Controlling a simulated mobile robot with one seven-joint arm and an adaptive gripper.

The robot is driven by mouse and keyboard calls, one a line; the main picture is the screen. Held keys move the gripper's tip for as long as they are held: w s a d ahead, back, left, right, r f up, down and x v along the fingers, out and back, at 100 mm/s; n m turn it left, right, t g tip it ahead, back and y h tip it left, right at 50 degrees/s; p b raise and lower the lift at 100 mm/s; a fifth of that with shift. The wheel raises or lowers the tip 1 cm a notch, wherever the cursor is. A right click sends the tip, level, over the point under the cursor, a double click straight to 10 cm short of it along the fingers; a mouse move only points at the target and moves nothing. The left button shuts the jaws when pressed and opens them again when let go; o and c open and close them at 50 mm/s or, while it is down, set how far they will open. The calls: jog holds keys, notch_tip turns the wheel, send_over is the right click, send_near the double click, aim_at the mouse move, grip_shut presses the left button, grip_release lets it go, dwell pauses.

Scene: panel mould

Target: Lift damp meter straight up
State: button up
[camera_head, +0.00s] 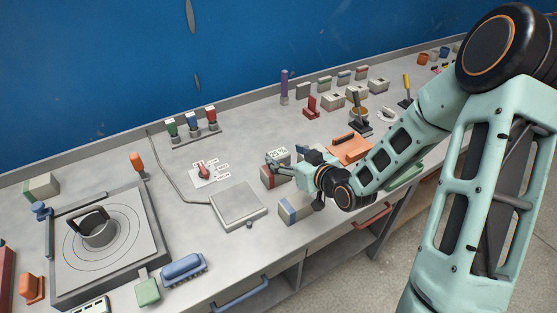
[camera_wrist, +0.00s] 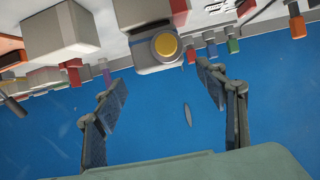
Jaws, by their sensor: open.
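A small pale box with a red band (camera_head: 270,180), likely the damp meter, stands on the grey bench with a light marked top (camera_head: 278,153). My gripper (camera_head: 274,166) is right at it, reaching in from the right, and hides part of it. In the wrist view, my gripper (camera_wrist: 158,80) has its two fingers spread wide apart. A pale block with a round yellow face (camera_wrist: 166,45) shows ahead between the fingers, likely the same meter. I see no finger pressed against it; contact cannot be told from here.
A blue-banded box (camera_head: 293,210) stands close in front, and a flat square plate (camera_head: 238,206) lies to the left. An orange case (camera_head: 350,148) lies behind my forearm. The blue wall (camera_head: 130,70) bounds the bench.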

aim_at(278, 152)
jog(key=shift+f+p+x, duration=0.2)
jog(key=shift+p+x, duration=0.25)
jog(key=shift+x, duration=1.9)
jog(key=shift+s, duration=0.2)
jog(key=shift+r, duration=0.1)
jog(key=c, duration=1.7)
jog(key=shift+w+r, duration=0.1)
